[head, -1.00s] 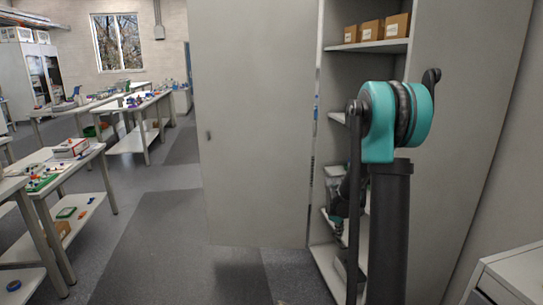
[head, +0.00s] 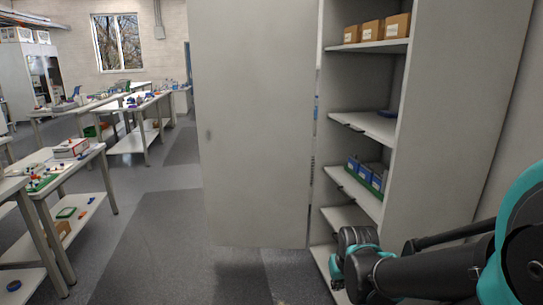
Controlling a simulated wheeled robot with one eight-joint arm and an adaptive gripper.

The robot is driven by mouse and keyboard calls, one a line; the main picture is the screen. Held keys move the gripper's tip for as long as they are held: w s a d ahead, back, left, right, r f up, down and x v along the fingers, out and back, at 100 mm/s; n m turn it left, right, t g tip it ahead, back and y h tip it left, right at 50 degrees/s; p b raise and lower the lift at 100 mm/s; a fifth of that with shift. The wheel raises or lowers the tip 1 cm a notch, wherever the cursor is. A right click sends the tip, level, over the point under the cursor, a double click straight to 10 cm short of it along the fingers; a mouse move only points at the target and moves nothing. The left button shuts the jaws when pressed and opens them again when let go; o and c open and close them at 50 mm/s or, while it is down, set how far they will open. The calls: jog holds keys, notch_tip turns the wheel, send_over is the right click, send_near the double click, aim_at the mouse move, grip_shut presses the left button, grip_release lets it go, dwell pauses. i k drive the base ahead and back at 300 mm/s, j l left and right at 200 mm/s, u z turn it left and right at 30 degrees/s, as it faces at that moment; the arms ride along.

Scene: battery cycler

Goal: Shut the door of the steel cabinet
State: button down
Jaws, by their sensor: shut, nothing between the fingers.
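The steel cabinet (head: 462,110) is tall and light grey and stands at the right of the head view, with its shelves exposed. Its door (head: 257,130) is open, swung out to the left, and shows as a wide flat panel with a small dark spot, perhaps a lock or handle, near its left edge. My arm reaches in from the lower right. Its black and teal wrist is in front of the cabinet's lower shelves, to the right of the door in the picture. I cannot make out the gripper's fingers. The wrist hides part of the cabinet's bottom.
Cardboard boxes (head: 372,30) stand on the top shelf, and blue bins (head: 365,172) on a lower one. White workbenches (head: 48,176) with small parts stand at the left. The grey floor (head: 165,235) between benches and door is clear.

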aim_at(253, 62)
jog(key=u, duration=0.95)
jog(key=i+u, duration=0.15)
jog(key=i, duration=5.35)
jog(key=i+z, duration=0.1)
jog(key=i, duration=0.45)
jog(key=i+j+z, duration=0.1)
jog(key=i, duration=0.45)
jog(key=i+j+z, duration=0.1)
jog(key=i, duration=0.45)
jog(key=i+j+z, duration=0.1)
jog(key=z, duration=4.35)
